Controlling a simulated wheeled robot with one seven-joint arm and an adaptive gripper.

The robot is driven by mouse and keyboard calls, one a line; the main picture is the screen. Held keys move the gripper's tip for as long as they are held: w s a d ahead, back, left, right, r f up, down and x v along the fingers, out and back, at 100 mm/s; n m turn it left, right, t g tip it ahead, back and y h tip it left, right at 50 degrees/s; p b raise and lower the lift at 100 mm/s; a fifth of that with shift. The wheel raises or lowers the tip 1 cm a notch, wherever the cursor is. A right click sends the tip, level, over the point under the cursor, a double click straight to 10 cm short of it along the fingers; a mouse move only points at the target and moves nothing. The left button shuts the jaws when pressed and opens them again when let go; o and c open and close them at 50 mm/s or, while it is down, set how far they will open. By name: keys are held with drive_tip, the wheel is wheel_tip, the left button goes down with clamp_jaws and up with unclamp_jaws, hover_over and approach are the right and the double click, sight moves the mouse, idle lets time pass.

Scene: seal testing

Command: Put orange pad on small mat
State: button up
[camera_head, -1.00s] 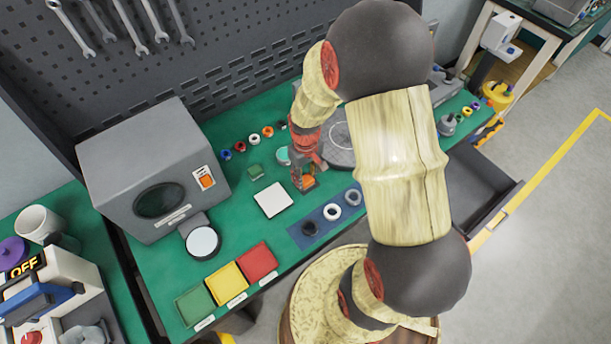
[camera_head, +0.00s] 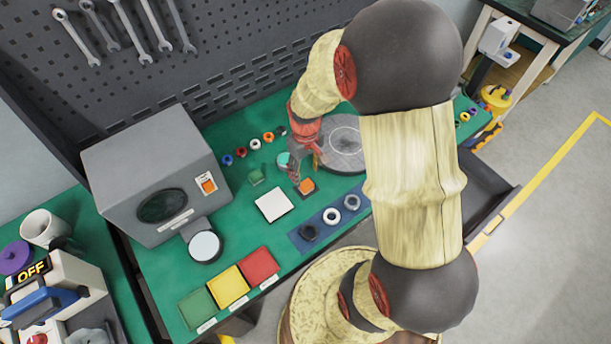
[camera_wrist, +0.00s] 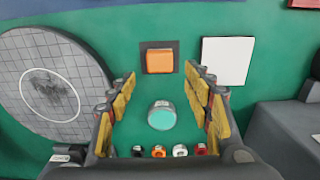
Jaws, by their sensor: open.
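The orange pad (camera_wrist: 159,61) lies on a small dark square mat (camera_wrist: 143,60), with a dark border showing around it. In the head view the orange pad (camera_head: 306,186) sits on the green bench, right of a white square plate (camera_head: 273,205). My gripper (camera_wrist: 160,82) is open and empty, its fingers apart in the wrist view with the pad beyond and between the tips. In the head view my gripper (camera_head: 305,168) is just behind the pad and apart from it, partly hard to make out.
A round gridded plate (camera_wrist: 50,85) lies left in the wrist view. A teal-topped cylinder (camera_wrist: 161,117) and several rings sit nearer. A blue strip with rings (camera_head: 330,217), coloured squares (camera_head: 228,285) and a grey machine (camera_head: 155,170) share the bench.

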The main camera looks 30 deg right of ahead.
wheel_tip(320, 180, up, 6)
drive_tip(key=p, duration=0.1)
wheel_tip(320, 180, up, 13)
drive_tip(key=t, duration=0.2)
hover_over(305, 183)
drive_tip(key=s+a, duration=0.3)
drive_tip(key=a, duration=0.3)
drive_tip(key=s+a+r+t, duration=0.3)
drive_tip(key=s+a+r, duration=0.3)
drive_tip(key=s+r, duration=0.4)
drive_tip(key=shift+r+t, duration=0.25)
drive_tip(key=shift+t, duration=0.05)
drive_tip(key=shift+d, duration=0.1)
drive_tip(key=shift+c, duration=1.2)
